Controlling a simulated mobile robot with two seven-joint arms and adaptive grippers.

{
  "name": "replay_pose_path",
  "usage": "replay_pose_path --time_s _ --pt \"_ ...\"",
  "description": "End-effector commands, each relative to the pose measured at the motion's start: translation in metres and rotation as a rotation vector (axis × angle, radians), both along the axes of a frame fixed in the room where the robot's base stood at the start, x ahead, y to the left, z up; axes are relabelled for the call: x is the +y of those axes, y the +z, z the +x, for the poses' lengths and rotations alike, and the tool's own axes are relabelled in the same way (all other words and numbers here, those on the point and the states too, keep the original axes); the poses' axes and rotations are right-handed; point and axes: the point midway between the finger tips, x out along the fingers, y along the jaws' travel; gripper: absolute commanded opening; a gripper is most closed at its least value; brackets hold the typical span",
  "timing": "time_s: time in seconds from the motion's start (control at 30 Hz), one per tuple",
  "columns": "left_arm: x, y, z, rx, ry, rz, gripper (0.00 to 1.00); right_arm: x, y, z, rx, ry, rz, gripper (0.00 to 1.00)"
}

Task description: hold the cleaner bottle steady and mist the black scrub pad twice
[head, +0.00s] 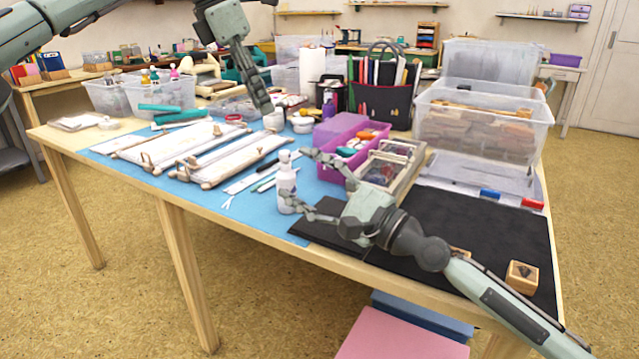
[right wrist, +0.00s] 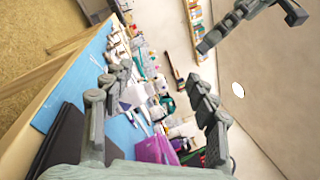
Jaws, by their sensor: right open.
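The white cleaner bottle (head: 286,188) stands upright near the front edge of the blue mat. My right gripper (head: 298,174) is open beside it, its fingers spread on the bottle's right side and pointing left. A white shape, probably the bottle, shows between the fingers in the right wrist view (right wrist: 132,95). A black pad (head: 322,226) lies right of the bottle, partly under my right arm; I cannot tell for sure that it is the scrub pad. My left gripper (head: 268,108) points down above a small white jar at the back; its finger opening is unclear.
White-covered boards (head: 165,143) and pens lie left of the bottle. A purple bin (head: 335,160) and a wooden tray (head: 385,172) stand close behind my right gripper. A black mat (head: 490,240) with wooden stamps (head: 522,277) covers the right end.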

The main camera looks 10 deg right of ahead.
Motion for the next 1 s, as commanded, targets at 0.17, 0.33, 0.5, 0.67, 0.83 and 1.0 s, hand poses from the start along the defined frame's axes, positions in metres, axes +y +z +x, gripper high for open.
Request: replay_pose_path --time_s 0.17,0.33,0.5,0.67,0.83,1.0 --pt "0.000 0.000 0.000 0.000 0.000 0.000 0.34 -0.019 0.010 0.043 0.336 0.086 0.081 0.58" --pt "0.000 0.000 0.000 0.000 0.000 0.000 0.34 -0.023 -0.017 0.057 0.749 0.137 0.116 0.58" --pt "0.000 0.000 0.000 0.000 0.000 0.000 0.34 -0.029 -0.035 0.057 1.032 0.128 0.138 0.58" --pt "0.000 0.000 0.000 0.000 0.000 0.000 0.34 -0.029 -0.042 0.057 1.131 0.116 0.148 0.58" --pt "0.000 0.000 0.000 0.000 0.000 0.000 0.34 -0.012 -0.051 0.066 1.140 0.117 0.148 0.58" --pt "0.000 0.000 0.000 0.000 0.000 0.000 0.34 0.010 -0.061 0.078 1.138 0.117 0.148 0.58"
